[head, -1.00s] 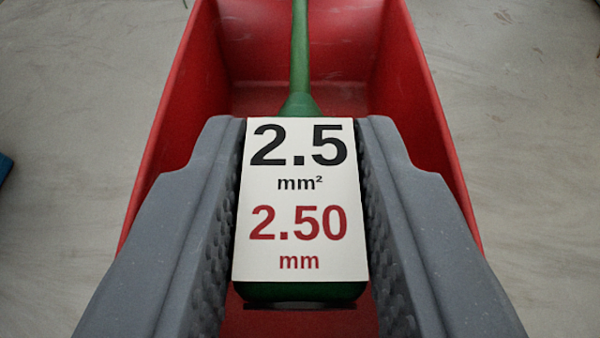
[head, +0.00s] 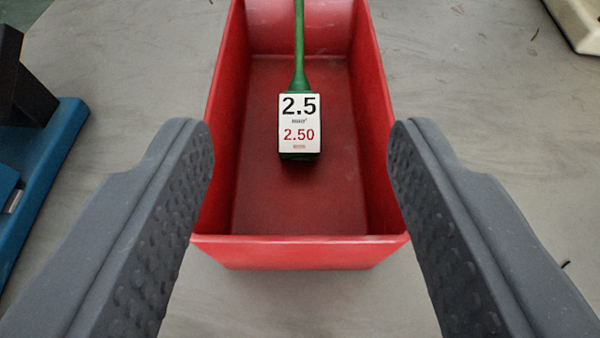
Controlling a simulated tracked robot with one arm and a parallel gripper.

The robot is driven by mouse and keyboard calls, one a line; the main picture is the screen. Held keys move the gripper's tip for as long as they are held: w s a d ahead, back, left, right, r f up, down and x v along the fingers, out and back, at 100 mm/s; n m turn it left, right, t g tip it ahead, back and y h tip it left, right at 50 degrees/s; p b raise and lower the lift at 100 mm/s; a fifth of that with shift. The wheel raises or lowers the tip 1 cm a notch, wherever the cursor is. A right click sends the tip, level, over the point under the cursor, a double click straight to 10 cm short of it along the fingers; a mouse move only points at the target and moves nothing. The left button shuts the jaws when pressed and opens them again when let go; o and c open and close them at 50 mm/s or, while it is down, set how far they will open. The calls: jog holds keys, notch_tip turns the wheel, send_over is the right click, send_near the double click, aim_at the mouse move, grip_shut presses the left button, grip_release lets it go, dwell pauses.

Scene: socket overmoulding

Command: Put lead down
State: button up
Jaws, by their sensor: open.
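The lead (head: 299,124) is a green plug with a green cable running up from it. Its white label reads 2.5 and 2.50. It lies inside the red bin (head: 300,252), toward the middle of the bin, with its cable running to the far end. My gripper (head: 300,150) is wide open and empty. Its two grey, studded fingers stand apart on either side of the picture, nearer to me than the lead and not touching it. The far end of the cable is out of the frame.
A blue fixture (head: 48,165) with a black part stands at the left. A cream-coloured object (head: 577,22) shows at the top right corner. The grey surface (head: 480,110) around the bin is mostly bare.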

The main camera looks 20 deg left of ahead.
jog(key=v, duration=0.3)
jog(key=w+d+r+m+t+h, duration=0.1)
jog(key=d+r+m+h, duration=0.2)
jog(key=r, duration=1.1)
jog(key=w+d+r+t+h, duration=0.1)
jog(key=d+r+h, duration=0.25)
jog(key=r, duration=1.15)
jog(key=s+a+r, duration=0.4)
jog(key=s+r, duration=0.1)
jog(key=r, duration=0.2)
jog(key=s+a+r+m, duration=0.1)
jog(key=s+a+r, duration=0.3)
jog(key=r, duration=0.3)
jog(key=s+a+r+y, duration=0.1)
jog(key=s+a+r, duration=0.3)
jog(key=s+r, duration=0.2)
jog(key=shift+a+r+m+t, duration=0.3)
jog(key=shift+r+t, duration=0.1)
jog(key=shift+r, duration=0.25)
